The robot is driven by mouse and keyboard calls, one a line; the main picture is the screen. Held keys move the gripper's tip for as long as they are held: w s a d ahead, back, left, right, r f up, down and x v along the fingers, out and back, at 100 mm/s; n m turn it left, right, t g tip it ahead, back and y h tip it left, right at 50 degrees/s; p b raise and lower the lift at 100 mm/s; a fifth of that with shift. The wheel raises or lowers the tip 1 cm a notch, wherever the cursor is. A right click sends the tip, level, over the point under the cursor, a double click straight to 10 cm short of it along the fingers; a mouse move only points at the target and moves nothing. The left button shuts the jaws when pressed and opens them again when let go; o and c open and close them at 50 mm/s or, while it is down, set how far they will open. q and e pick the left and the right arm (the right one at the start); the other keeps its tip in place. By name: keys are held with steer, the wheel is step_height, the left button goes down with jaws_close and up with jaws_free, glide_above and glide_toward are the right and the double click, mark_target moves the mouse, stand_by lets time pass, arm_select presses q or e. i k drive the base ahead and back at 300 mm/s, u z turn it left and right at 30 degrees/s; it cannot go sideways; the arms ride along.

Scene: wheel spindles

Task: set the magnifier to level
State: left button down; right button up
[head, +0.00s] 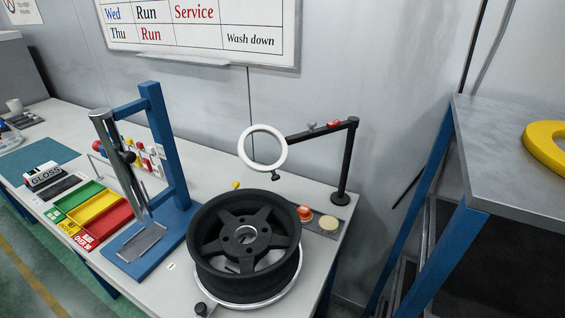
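The magnifier (242,148) is a round lens in a white ring, at the middle of the head view. Its ring looks nearly round from here, so it seems tilted toward me and not flat. A small dark knob (275,176) sits under the ring's lower edge. A black jointed arm (312,132) carries the ring from an upright post (344,160) at the bench's back right. The arm has a red part (334,124) and a grey knob (312,125) on top. Neither of my grippers is in view.
A black spoked wheel (244,235) lies on a round plate in front of the magnifier. A blue press-like stand (166,140) and green, yellow and red trays (93,207) stand to the left. A blue-framed shelf (510,170) stands right.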

mark_target(284, 142)
steer(key=u, duration=1.9)
steer(key=k, duration=1.35)
steer(key=z, duration=1.9)
